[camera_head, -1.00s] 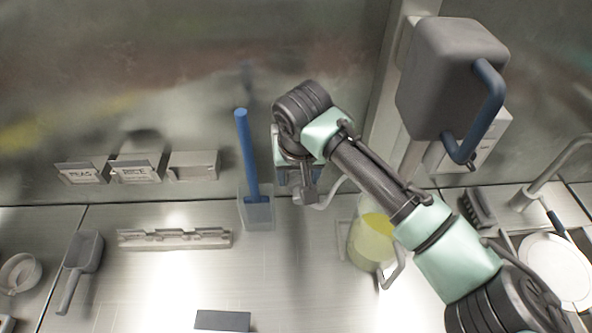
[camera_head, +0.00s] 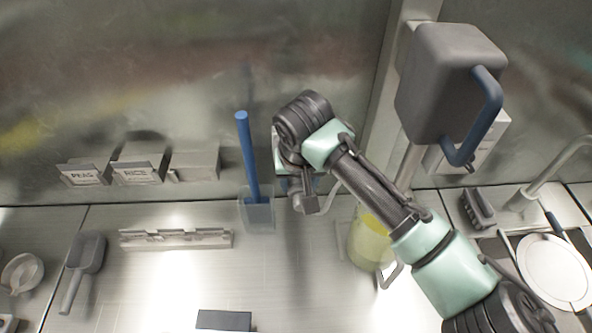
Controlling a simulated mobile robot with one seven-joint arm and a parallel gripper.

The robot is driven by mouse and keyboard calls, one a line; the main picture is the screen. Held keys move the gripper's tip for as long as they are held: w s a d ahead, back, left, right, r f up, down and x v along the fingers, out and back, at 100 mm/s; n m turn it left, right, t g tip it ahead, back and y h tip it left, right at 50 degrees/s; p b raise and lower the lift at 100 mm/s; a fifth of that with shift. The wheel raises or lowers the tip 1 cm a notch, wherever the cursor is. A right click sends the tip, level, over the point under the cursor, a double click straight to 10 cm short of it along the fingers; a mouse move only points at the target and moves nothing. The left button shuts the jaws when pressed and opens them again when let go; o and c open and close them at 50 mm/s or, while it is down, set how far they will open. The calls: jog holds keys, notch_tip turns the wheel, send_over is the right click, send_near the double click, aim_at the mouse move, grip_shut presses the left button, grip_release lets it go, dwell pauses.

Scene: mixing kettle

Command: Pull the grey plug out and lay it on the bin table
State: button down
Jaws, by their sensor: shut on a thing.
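My gripper (camera_head: 303,188) is in the middle of the picture, over the back of the steel table, to the right of the blue stick. It points down from my wrist. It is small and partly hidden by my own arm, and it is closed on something. A small grey piece shows at its lower end; I take it for the grey plug, but its shape is unclear. The socket or hole of the plug cannot be made out. The bin table (camera_head: 180,275) is the bright steel top at the left and middle, with small bins labelled PEAS (camera_head: 85,172) and RICE (camera_head: 138,172) behind it.
A blue stick (camera_head: 247,155) stands in a clear holder (camera_head: 257,217). A yellow-filled jug (camera_head: 369,243) stands right of my gripper, below my arm. A grey scoop (camera_head: 85,262), a slotted rack (camera_head: 176,239) and a dark block (camera_head: 224,320) lie on the table. Its middle is clear.

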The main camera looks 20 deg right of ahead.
jog(key=shift+s+a+p, duration=0.25)
jog(key=shift+s, duration=0.6)
jog(key=shift+s+a+p, duration=0.25)
jog(key=shift+s, duration=0.6)
jog(key=shift+s+a+p, duration=0.25)
jog(key=shift+s, duration=0.6)
